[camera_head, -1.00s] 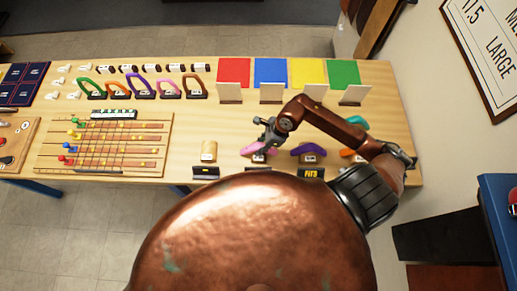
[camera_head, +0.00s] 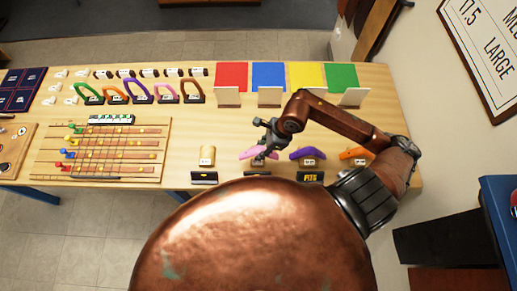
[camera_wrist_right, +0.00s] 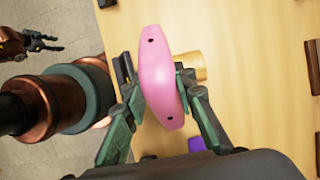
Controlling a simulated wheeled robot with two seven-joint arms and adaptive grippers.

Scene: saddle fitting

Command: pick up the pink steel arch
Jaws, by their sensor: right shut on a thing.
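The pink arch (camera_head: 249,153) is a curved pink piece with small dark holes. It stands at a block near the front edge of the table. My right gripper (camera_head: 262,155) reaches down onto it. In the right wrist view the arch (camera_wrist_right: 161,80) fills the space between the two fingers of my right gripper (camera_wrist_right: 160,98), which are shut on it. I cannot tell whether it is clear of its block. My left gripper (camera_wrist_right: 42,41) shows at the upper left of the wrist view, away from the arch, its fingers apart and empty.
A purple arch (camera_head: 308,153) and an orange arch (camera_head: 356,153) stand to the right on blocks. Coloured hoops, including a pink hoop (camera_head: 166,92), stand at back left. Coloured panels (camera_head: 270,75) line the back.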

